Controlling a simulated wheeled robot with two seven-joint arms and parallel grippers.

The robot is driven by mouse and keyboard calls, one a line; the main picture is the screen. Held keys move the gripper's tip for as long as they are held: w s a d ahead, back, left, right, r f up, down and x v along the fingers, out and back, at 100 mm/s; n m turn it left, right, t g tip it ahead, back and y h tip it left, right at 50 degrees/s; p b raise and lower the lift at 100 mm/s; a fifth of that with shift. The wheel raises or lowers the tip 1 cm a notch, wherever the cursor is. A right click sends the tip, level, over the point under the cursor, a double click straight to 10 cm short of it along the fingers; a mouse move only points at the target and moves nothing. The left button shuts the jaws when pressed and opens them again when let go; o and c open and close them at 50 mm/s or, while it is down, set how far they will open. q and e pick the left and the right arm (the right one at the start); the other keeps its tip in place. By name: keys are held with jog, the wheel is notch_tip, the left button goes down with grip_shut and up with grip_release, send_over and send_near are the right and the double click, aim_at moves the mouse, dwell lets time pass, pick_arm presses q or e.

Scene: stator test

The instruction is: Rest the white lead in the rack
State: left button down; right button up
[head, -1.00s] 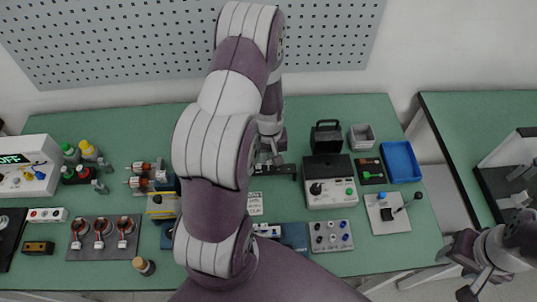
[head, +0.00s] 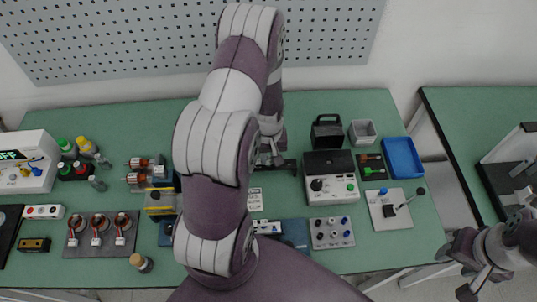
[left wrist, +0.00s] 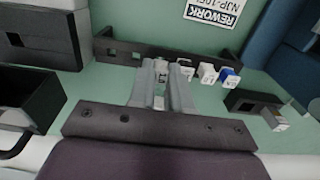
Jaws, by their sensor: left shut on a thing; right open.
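The rack is a black slotted bar (left wrist: 130,52) on the green bench in the left wrist view; its end also shows in the head view (head: 288,166). My left gripper (left wrist: 163,78) is at the rack, its fingers shut on a small white plug (left wrist: 161,68), which looks like the white lead's end. Whether the plug sits in a slot or just before it I cannot tell. Other white plugs (left wrist: 207,72) and a blue-and-white plug (left wrist: 229,76) stand along the rack to the right. My left arm hides much of this in the head view. My right gripper (head: 468,290) is open and empty at the lower right, away from the bench.
A black open bin (left wrist: 28,98) and a black block (left wrist: 42,35) are left of the gripper in the wrist view. A black fixture (left wrist: 250,101) is at right. In the head view a tester box (head: 331,188) and blue tray (head: 402,158) stand right of the rack.

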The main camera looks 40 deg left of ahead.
pick_arm(q)
jog(key=shift+f+b, duration=0.4)
jog(key=shift+f, duration=0.3)
jog(key=c, duration=1.2)
grip_release()
jog(key=shift+c, duration=0.2)
jog(key=shift+o, duration=1.3)
jog(key=shift+d, duration=0.15)
jog(key=shift+r, duration=0.1)
notch_tip(320, 180, up, 13)
jog(key=b, duration=0.1)
jog(key=shift+f, duration=0.2)
